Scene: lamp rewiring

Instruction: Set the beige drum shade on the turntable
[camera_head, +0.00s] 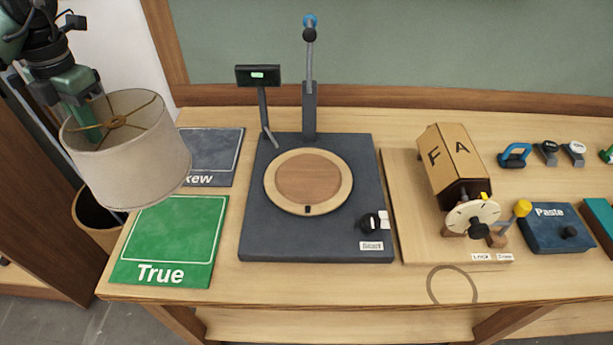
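The beige drum shade (128,160) hangs in the air at the left, in front of the table's left end, with its open top and brass spider fitting facing up and slightly tilted. My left gripper (90,128) is shut on the shade at its left rear rim; a green finger shows inside the shade, and the other finger is hidden. The turntable (343,187) is a round wooden disc with a pale rim on a dark grey base. Its disc is bare, and the shade is to its left, apart from it. My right gripper is not in view.
A post with a blue-tipped lever (309,75) and a small display (257,76) rise behind the turntable. A green "True" mat (165,250) and a grey mat (212,145) lie left of it. A wooden block device (455,160) and a blue "Paste" box (562,235) stand right.

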